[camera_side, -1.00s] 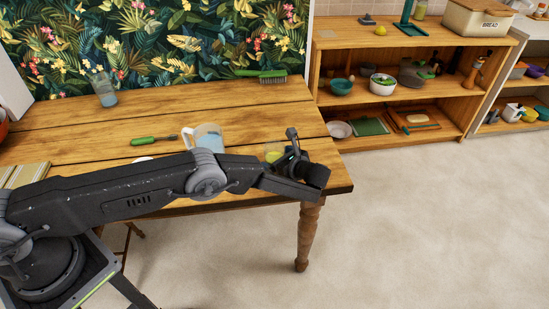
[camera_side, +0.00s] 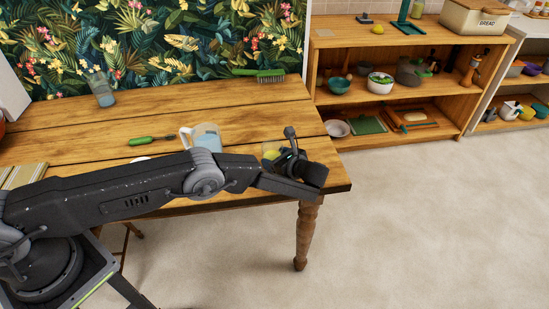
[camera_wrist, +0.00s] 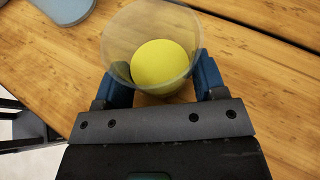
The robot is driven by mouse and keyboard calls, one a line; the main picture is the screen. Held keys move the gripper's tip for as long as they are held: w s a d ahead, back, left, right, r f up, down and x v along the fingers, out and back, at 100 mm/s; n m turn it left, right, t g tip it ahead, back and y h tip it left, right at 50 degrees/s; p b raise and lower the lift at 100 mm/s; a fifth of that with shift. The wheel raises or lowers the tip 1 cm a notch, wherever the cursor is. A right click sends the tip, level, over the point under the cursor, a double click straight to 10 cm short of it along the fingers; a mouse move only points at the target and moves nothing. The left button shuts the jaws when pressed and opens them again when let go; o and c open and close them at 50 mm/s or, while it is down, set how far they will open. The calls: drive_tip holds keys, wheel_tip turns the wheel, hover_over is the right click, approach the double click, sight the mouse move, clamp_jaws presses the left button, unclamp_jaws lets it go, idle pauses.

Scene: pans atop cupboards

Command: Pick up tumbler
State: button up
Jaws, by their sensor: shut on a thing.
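A clear tumbler (camera_wrist: 122,38) with a yellow ball (camera_wrist: 165,68) inside sits between the two blue fingers of my gripper (camera_wrist: 163,82) in the wrist view. The fingers are shut on its sides, and its open rim faces the camera. In the side view the tumbler (camera_side: 270,148) is near the table's right end, partly hidden by my gripper (camera_side: 282,157). Its base is hidden, so I cannot tell whether it touches the table.
A glass jug (camera_side: 207,132) with bluish contents stands to the left, partly behind my arm. A green-handled tool (camera_side: 145,141) lies further left. A tall glass (camera_side: 102,92) and a green brush (camera_side: 262,75) are at the table's back edge. The back middle is clear.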

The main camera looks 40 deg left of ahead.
drive_tip(key=r, duration=0.4)
drive_tip(key=shift+a+r, duration=0.3)
drive_tip(key=shift+r, duration=0.05)
drive_tip(key=s+a+r, duration=0.4)
drive_tip(key=a+r, duration=0.2)
drive_tip(key=a, duration=0.4)
drive_tip(key=s+r+m+t+h, duration=0.1)
drive_tip(key=s+r+m+t, duration=0.1)
drive_tip(key=s, duration=0.4)
drive_tip(key=s+r+m+t+h, duration=0.1)
drive_tip(key=s+r+m+t, duration=0.15)
drive_tip(key=s, duration=0.35)
drive_tip(key=w+f+n+g+y, duration=0.2)
drive_tip(key=w+f+n+g, duration=0.2)
drive_tip(key=w, duration=0.8)
drive_tip(key=shift+a+f, duration=0.15)
drive_tip(key=shift+n+g, duration=0.25)
approach(266, 144)
drive_tip(key=x, duration=0.5)
drive_tip(key=shift+f, duration=2.1)
drive_tip(key=shift+f, duration=0.2)
